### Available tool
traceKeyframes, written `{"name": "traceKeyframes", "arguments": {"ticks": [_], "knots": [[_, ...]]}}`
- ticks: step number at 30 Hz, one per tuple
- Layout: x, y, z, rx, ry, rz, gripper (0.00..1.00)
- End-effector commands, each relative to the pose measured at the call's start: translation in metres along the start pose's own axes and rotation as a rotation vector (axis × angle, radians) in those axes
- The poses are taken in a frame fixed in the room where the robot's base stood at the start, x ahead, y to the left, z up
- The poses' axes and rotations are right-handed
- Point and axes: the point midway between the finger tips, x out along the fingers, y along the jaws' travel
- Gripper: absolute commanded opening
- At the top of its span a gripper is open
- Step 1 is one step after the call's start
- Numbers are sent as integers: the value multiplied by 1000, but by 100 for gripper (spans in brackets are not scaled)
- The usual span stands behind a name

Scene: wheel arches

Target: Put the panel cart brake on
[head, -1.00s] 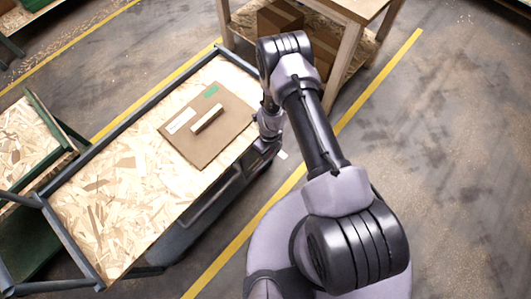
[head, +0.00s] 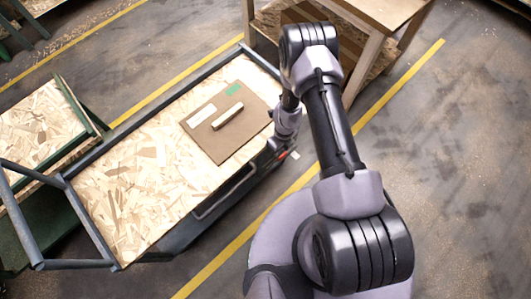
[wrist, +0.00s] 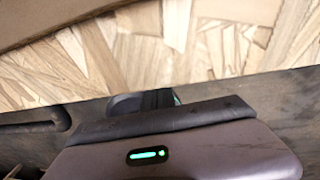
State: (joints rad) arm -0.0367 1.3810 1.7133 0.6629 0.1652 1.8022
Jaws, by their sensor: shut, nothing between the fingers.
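The panel cart (head: 120,195) has a chipboard deck in a blue-grey tube frame and stands left of my arm in the head view. My gripper (head: 280,150) is at the cart's right long side, low beside the deck edge, and looks shut and empty. A small red-orange spot shows by the fingers; I cannot tell whether it is the brake. No brake lever can be clearly made out.
A brown panel (head: 225,147) with a block and labels lies on the deck. A wooden table (head: 385,12) with boxes below stands behind my arm. A green-framed cart (head: 45,120) stands at left. Floor at right is clear, beyond a yellow line (head: 400,85).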

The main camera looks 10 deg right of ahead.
Motion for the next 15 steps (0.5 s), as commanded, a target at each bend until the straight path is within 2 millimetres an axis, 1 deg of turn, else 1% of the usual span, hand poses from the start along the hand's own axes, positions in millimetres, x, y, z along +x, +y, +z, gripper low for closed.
{"name": "traceKeyframes", "arguments": {"ticks": [1,3,6,10,15], "knots": [[-6,12,0,-2,1,-1,0],[-11,27,0,-2,2,0,0],[-16,45,0,-3,1,-1,0],[-23,62,0,-3,1,-1,0],[-29,71,0,-1,1,-1,0]]}}
